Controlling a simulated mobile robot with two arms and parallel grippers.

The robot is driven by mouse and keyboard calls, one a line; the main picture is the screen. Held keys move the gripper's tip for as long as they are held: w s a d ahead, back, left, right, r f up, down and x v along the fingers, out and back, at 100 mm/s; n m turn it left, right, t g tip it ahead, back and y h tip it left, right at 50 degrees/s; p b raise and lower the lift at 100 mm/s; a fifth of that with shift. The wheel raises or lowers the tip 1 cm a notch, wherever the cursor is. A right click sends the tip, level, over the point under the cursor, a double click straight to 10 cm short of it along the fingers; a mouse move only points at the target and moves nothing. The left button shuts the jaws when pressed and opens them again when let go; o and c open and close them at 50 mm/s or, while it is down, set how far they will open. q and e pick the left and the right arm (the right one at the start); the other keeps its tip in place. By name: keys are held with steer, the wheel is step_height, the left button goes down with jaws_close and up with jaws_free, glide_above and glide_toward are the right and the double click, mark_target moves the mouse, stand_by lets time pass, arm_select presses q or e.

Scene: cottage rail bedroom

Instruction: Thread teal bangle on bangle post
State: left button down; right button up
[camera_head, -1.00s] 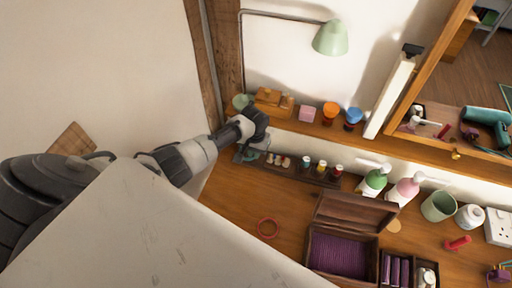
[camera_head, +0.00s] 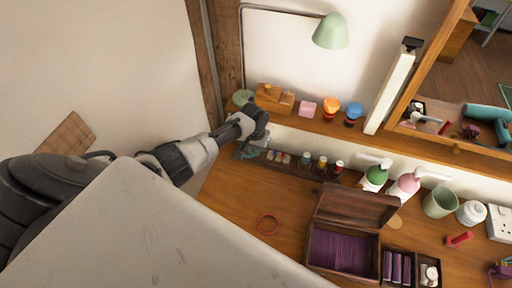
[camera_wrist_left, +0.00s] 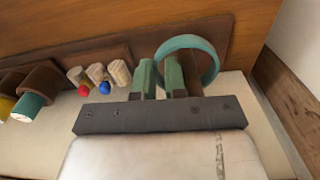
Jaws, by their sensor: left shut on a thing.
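The teal bangle (camera_wrist_left: 187,60) is a thin ring in the left wrist view, standing at the green fingertips of my left gripper (camera_wrist_left: 160,76). The gripper is shut on it, and part of the ring passes behind the right-hand finger. In the head view my left gripper (camera_head: 254,134) is above the back left of the desk, beside the wall shelf. A small teal patch shows under it there, too small to tell as bangle or fingertip. I cannot make out the bangle post for certain; it may be hidden behind the gripper. My right gripper is not in view.
A dark rack (camera_head: 292,164) with small bottles and stoppers runs beside the gripper. The shelf (camera_head: 382,138) above holds wooden boxes (camera_head: 272,98) and jars. An open purple-lined box (camera_head: 340,250) stands at front centre.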

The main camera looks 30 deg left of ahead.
arm_select(q)
steer(key=shift+s+a+f, duration=0.65)
steer(key=shift+s+f, duration=0.1)
steer(key=shift+f, duration=0.15)
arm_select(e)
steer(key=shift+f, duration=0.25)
arm_select(q)
steer(key=c, duration=1.3)
jaws_free()
steer(key=shift+w+r, duration=0.15)
steer(key=shift+r, duration=0.35)
steer(key=shift+o, duration=0.2)
steer(key=r, duration=0.1)
steer(key=w+r, duration=0.1)
steer(key=r, duration=0.2)
steer(key=shift+w, duration=0.3)
steer(key=shift+o, duration=0.8)
step_height(320, 180, up, 6)
steer(key=s, duration=0.1)
steer(key=shift+d+r, duration=0.65)
steer(key=shift+r, duration=0.15)
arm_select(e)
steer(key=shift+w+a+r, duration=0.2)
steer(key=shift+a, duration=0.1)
